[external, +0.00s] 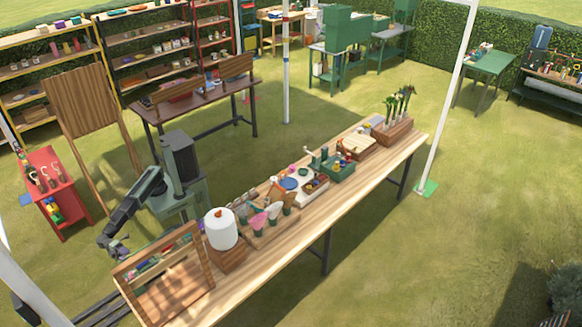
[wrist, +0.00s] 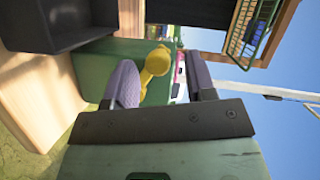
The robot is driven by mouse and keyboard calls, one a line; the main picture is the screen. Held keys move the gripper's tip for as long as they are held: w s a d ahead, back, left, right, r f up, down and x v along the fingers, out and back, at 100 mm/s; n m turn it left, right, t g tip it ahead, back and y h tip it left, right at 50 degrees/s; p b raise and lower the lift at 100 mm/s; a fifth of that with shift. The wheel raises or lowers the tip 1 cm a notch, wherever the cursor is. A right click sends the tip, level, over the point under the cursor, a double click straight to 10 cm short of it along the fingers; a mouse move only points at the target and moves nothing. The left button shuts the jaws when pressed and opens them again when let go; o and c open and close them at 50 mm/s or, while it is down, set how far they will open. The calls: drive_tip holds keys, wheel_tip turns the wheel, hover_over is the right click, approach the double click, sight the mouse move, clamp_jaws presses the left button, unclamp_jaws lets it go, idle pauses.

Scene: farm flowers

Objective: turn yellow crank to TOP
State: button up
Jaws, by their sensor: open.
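The yellow crank (wrist: 155,63) shows in the wrist view in front of a green surface (wrist: 108,62). Its rounded end lies between the two fingers of my gripper (wrist: 161,65), closer to the left finger. The fingers are apart. I cannot tell whether the left finger touches the crank. In the external view my gripper (external: 116,246) hangs low at the left, beside the near end of the long wooden table. I cannot make out the yellow crank there. No TOP mark can be read in either view.
In the wrist view a dark box (wrist: 62,22) is at upper left and a green wire basket (wrist: 252,30) at upper right. In the external view the wooden table (external: 290,262) carries a slatted wooden frame (external: 190,245), a white roll (external: 220,228) and several trays.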

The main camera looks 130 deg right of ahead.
drive_tip(key=p+v, duration=0.1)
drive_tip(key=v, duration=0.9)
drive_tip(key=shift+d, duration=0.3)
drive_tip(key=shift+w, duration=0.1)
drive_tip(key=s+d+f+m+t+h+p, duration=0.1)
drive_tip(key=d+f+m+t+h+p, duration=0.15)
drive_tip(key=d+f+h, duration=0.6)
drive_tip(key=s+d+r+m+t+h+p, duration=0.1)
drive_tip(key=d+r+m+t+h+p, duration=0.1)
drive_tip(key=d, duration=1.3)
drive_tip(key=d+r+m+t+h+p, duration=0.2)
drive_tip(key=d+p, duration=0.5)
drive_tip(key=d, duration=0.8)
drive_tip(key=shift+s+d+r+h, duration=0.25)
drive_tip(key=shift+s+r+h, duration=0.25)
drive_tip(key=shift+h, duration=0.75)
drive_tip(key=shift+w+r+m, duration=0.1)
drive_tip(key=shift+m, duration=0.15)
